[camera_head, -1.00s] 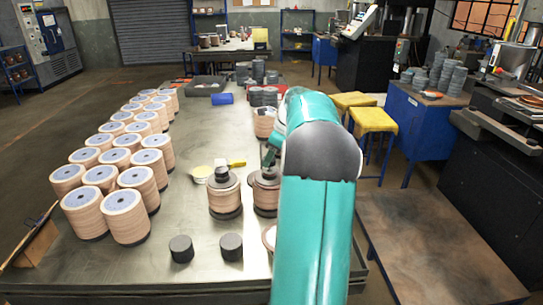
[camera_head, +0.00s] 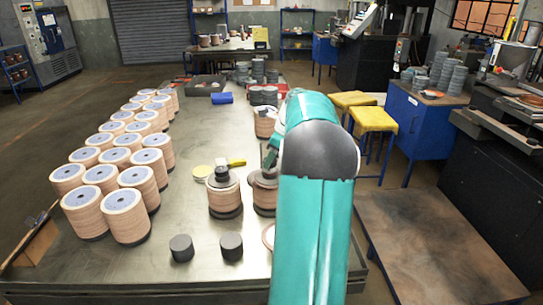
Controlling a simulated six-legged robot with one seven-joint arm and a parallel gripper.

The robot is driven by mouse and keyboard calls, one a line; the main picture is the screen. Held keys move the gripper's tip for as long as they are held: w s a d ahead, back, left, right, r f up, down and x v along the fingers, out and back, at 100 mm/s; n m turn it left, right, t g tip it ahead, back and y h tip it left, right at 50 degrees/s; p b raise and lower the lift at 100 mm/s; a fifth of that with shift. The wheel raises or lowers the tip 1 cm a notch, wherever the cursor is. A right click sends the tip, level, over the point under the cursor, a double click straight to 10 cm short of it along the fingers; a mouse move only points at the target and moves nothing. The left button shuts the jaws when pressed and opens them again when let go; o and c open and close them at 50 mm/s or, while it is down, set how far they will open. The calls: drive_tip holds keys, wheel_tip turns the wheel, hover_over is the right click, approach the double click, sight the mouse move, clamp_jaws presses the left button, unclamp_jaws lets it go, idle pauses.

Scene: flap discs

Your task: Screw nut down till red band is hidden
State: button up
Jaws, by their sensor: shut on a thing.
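Two disc stacks on dark bases stand side by side on the metal table. The left stack (camera_head: 224,199) is fully visible and has a dark nut (camera_head: 222,173) on top. The right stack (camera_head: 264,196) is partly hidden by my teal arm. My gripper (camera_head: 269,161) is mostly hidden behind the arm; a dark part of it shows at the top of the right stack. It is shut on what appears to be the nut there, but the nut itself is hard to make out. I cannot see a red band on either stack.
Rows of tan disc stacks (camera_head: 124,215) fill the table's left side. Two dark cylinders, one at left (camera_head: 181,247) and one at right (camera_head: 231,246), stand in front. A yellow-handled tool (camera_head: 236,163) and a blue box (camera_head: 222,98) lie farther back.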

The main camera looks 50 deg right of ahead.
drive_tip(key=shift+f, duration=0.9)
idle(0.7)
drive_tip(key=o, duration=1.1)
drive_tip(key=shift+c, duration=0.2)
